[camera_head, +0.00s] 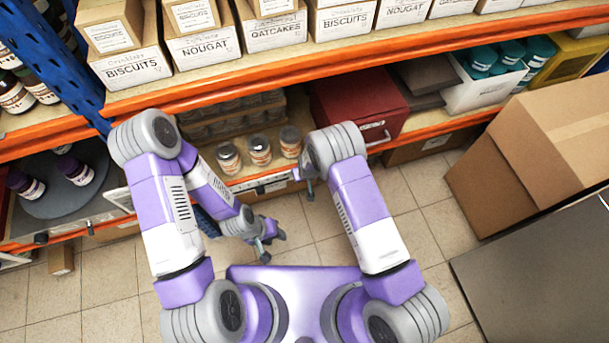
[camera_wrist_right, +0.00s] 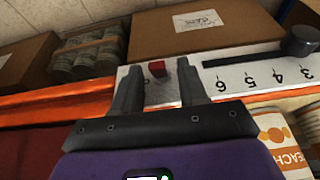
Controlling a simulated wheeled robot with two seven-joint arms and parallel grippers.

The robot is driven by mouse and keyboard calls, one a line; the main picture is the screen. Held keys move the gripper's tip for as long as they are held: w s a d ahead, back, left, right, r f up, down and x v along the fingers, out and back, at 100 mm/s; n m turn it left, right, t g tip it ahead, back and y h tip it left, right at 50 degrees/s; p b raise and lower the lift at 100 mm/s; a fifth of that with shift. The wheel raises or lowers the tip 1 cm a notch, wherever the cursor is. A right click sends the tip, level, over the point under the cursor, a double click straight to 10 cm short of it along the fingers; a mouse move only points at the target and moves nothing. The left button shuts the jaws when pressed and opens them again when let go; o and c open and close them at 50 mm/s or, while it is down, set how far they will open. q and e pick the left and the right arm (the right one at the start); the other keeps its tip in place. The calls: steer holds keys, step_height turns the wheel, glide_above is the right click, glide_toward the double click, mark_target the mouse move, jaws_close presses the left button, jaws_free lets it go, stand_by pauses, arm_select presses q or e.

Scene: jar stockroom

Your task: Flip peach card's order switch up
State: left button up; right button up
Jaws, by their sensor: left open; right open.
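In the right wrist view, a white card strip (camera_wrist_right: 235,80) with printed numbers lies along the orange shelf edge. A jar with an orange-and-white label reading "EACH" (camera_wrist_right: 284,145) is at lower right. In the head view, my right gripper (camera_head: 304,180) is at the shelf edge below the jars. My left gripper (camera_head: 264,246) is open, empty and lower, above the floor.
Three jars (camera_head: 260,150) stand at the shelf front beside a red box (camera_head: 352,108). A turntable with dark jars (camera_head: 62,190) is at left. A large cardboard box (camera_head: 535,145) stands at right. Tiled floor (camera_head: 330,215) shows around my base.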

steer(key=p+v, duration=0.2)
steer(key=v, duration=0.5)
steer(key=shift+r+p, duration=0.3)
steer(key=shift+p, duration=0.1)
steer(key=s+d+r+m+g+y+p, duration=0.1)
steer(key=s+d+m, duration=0.1)
steer(key=s, duration=0.5)
steer(key=s+d+r+m+g+y+p, duration=0.1)
steer(key=s+d+r+m, duration=0.1)
steer(key=s+d, duration=0.2)
steer(key=s+d+r+m+g+y+p, duration=0.1)
steer(key=s+d+r+m, duration=0.1)
steer(key=s, duration=0.9)
steer(key=shift+d, duration=0.7)
